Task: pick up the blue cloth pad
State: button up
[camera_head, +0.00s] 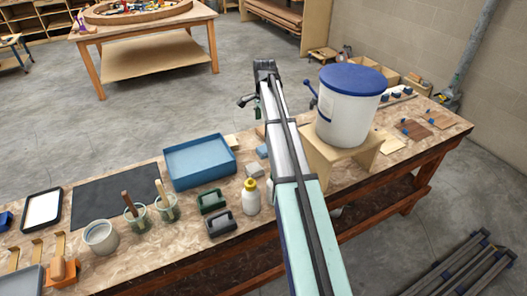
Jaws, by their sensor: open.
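No item is clearly a blue cloth pad. A small grey-blue block (262,151) beside my arm and a dark blue item (5,220) at the left edge are the nearest matches, but both are too small to identify. My arm reaches away over the bench. What looks like my gripper (244,101), dark and small, is left of the arm's far end, above and beyond the bench's back edge. It is open, and I see nothing held in it. My arm hides part of the bench.
A blue-lidded white bucket (346,112) stands on a wooden stand (320,152) right of my arm.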

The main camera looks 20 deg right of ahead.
jog(key=p, duration=0.2)
send_over(265, 149)
jog(key=f, duration=0.8)
jog(key=shift+w+a, duration=0.1)
jog(key=shift+w, duration=0.1)
jog(key=shift+s+f+p, duration=0.1)
jog(key=shift+f+p, duration=0.9)
jog(key=shift+f, duration=1.6)
jog(key=shift+c, duration=0.3)
jog(key=c, duration=1)
